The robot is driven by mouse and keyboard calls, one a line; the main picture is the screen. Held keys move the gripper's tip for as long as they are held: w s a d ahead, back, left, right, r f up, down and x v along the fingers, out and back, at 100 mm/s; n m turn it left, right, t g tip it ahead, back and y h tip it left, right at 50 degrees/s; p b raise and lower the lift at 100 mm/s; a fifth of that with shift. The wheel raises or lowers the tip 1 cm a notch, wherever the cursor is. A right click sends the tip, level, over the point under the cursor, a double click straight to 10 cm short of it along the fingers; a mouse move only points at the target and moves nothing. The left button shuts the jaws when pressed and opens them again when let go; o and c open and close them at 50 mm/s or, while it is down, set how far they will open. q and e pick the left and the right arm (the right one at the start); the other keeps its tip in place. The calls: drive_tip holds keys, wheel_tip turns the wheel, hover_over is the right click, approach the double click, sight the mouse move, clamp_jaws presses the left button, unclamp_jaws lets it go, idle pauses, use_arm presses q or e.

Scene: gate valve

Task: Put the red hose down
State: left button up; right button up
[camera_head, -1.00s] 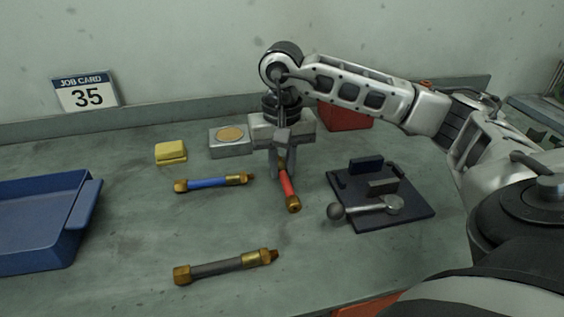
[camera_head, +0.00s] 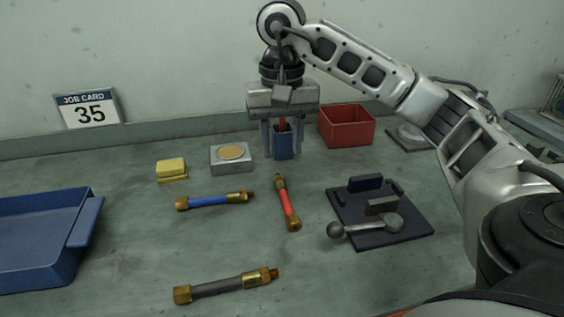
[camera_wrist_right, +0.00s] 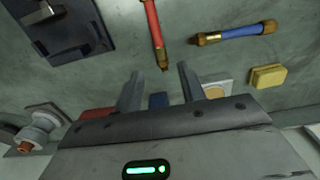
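The red hose (camera_head: 287,205), with brass ends, lies on the table between the blue hose and the dark fixture plate. It also shows in the right wrist view (camera_wrist_right: 154,30), lying apart from the fingers. My right gripper (camera_head: 283,152) is above the table behind the red hose, fingers pointing down. Its two fingers are spread with nothing held between them; in the right wrist view the gripper (camera_wrist_right: 158,82) is open too. A blue holder (camera_head: 284,141) with something red in it shows between the fingers, beyond them. My left gripper is not in view.
A blue hose (camera_head: 215,200) and a dark grey hose (camera_head: 228,286) lie to the left. A blue tray (camera_head: 40,240) is at far left. A yellow block (camera_head: 171,170), a grey block with a tan disc (camera_head: 231,158), a red bin (camera_head: 346,125) and a dark fixture plate (camera_head: 385,228) stand around.

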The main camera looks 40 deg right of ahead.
wheel_tip(320, 180, up, 2)
drive_tip(key=shift+p, duration=0.3)
drive_tip(key=shift+o, duration=0.7)
drive_tip(key=shift+r, duration=0.3)
drive_tip(key=shift+o, duration=0.3)
drive_tip(key=shift+w+r, duration=0.1)
drive_tip(key=shift+r, duration=0.1)
drive_tip(key=b, duration=0.9)
hover_over(278, 175)
drive_tip(key=f, duration=0.6)
drive_tip(key=shift+d+f, duration=0.3)
drive_tip(key=shift+f, duration=0.4)
drive_tip(key=f, duration=0.1)
drive_tip(key=f+b, duration=0.2)
drive_tip(key=f, duration=0.1)
drive_tip(key=shift+a+f, duration=0.1)
drive_tip(key=shift+a, duration=0.15)
drive_tip(key=shift+f, duration=0.4)
drive_tip(key=c, duration=0.9)
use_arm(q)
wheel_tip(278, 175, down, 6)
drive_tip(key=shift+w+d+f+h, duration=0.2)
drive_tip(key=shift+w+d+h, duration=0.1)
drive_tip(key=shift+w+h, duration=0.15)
use_arm(e)
clamp_jaws()
